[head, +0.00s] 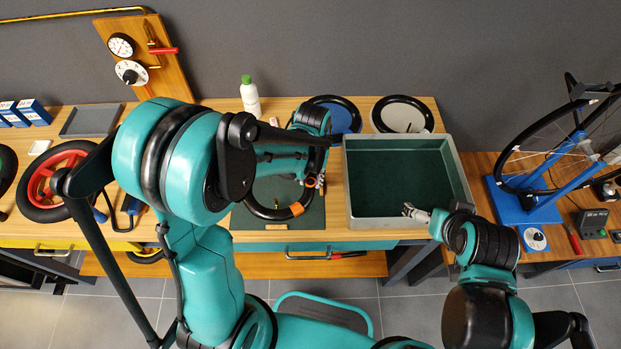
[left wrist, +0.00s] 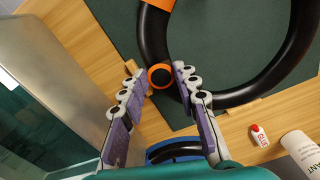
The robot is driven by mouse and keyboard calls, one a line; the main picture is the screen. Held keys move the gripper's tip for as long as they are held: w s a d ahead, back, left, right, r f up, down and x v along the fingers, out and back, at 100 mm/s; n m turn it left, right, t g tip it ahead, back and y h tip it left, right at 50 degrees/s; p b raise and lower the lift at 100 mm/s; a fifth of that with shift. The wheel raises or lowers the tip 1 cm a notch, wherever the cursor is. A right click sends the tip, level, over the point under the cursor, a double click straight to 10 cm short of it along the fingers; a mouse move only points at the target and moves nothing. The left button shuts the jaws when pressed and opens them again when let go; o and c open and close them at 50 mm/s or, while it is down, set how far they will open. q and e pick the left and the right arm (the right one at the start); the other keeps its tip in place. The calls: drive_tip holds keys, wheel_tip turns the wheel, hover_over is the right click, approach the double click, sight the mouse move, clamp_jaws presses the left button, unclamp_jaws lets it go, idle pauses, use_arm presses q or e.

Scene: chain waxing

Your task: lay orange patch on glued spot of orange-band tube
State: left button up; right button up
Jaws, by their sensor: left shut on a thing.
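The orange-band tube (head: 257,211) is a black ring lying on a dark green mat, with an orange band (head: 297,209) at its right front. The band also shows at the top of the left wrist view (left wrist: 157,4). My left gripper (head: 316,181) is shut on a small round orange patch (left wrist: 160,76) with a black middle, held between its fingertips. The patch overlaps the tube's outer edge in the left wrist view; I cannot tell whether they touch. No glued spot can be made out. My right gripper (head: 409,211) is over the grey bin's front rim; its opening is unclear.
The grey bin (head: 463,180) with a green floor stands right of the mat (head: 310,217).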

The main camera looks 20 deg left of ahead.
use_arm(q)
drive_tip(key=shift+o, duration=0.4)
drive_tip(key=shift+s+f, duration=0.25)
drive_tip(key=shift+f, duration=0.15)
drive_tip(key=o, duration=0.7)
drive_tip(key=shift+c, duration=0.2)
drive_tip(key=shift+w, duration=0.2)
drive_tip(key=shift+s, duration=0.1)
drive_tip(key=shift+r, duration=0.1)
